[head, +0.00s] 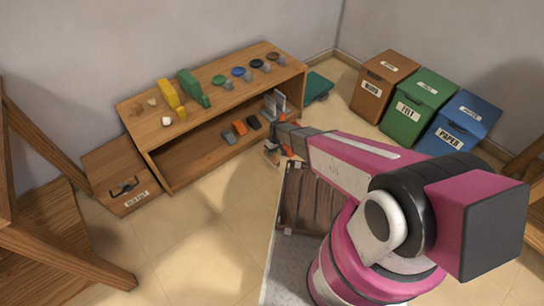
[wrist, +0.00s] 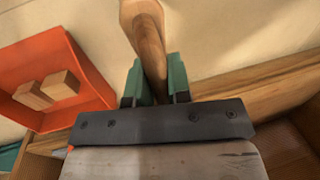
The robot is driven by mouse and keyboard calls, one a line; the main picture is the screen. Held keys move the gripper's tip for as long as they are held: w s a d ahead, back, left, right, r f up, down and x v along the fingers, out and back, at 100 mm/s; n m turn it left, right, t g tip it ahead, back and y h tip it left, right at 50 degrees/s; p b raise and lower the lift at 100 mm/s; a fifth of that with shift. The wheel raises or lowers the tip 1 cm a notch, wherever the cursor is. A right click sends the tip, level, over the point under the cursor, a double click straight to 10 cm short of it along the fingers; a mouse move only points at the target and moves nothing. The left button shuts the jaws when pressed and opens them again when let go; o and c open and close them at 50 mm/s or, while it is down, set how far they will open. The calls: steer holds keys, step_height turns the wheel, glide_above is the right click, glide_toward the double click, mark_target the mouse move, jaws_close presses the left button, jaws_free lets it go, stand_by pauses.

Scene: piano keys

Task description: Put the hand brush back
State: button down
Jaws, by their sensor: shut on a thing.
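In the wrist view the wooden handle (wrist: 148,45), which I take to be part of the hand brush, stands between the two green fingertips of my gripper (wrist: 156,84). My gripper is shut on this handle; the brush's bristles are not clearly visible. In the head view my gripper (head: 272,148) is at the front right of the low wooden shelf unit (head: 160,165), and what it holds is small and partly hidden there.
An orange-red tray or pan (wrist: 62,85) holding wooden blocks (wrist: 60,84) lies left of the handle. Coloured items stand on the shelf unit. A teal flat object (head: 318,86) lies beside its right end. Brown (head: 382,88), green (head: 416,112) and blue (head: 458,124) bins stand right. Floor in front is partly clear.

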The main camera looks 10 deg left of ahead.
steer(key=shift+w+d+x, duration=0.1)
steer(key=shift+w+x, duration=0.05)
steer(key=shift+x, duration=0.65)
steer(key=shift+w+d+x, duration=0.1)
steer(key=shift+x, duration=0.7)
steer(key=shift+f, duration=0.2)
steer(key=c, duration=1.1)
jaws_free()
steer(key=shift+o, duration=0.2)
steer(key=v, duration=1.2)
steer(key=s+d+r+m, duration=0.3)
steer(key=s+d+r, duration=0.1)
steer(key=d+r, duration=0.7)
steer(key=s+d+r+m+t+h, duration=0.1)
steer(key=s+d+r+m, duration=0.2)
steer(key=d+r, duration=0.9)
steer(key=s+d+r+m, duration=0.4)
steer(key=s+d+r, duration=0.1)
steer(key=d+r, duration=0.6)
steer(key=shift+s+r+t+h, duration=0.3)
steer(key=shift+s+r+t, duration=0.1)
steer(key=shift+r, duration=0.35)
steer(key=shift+d, duration=0.15)
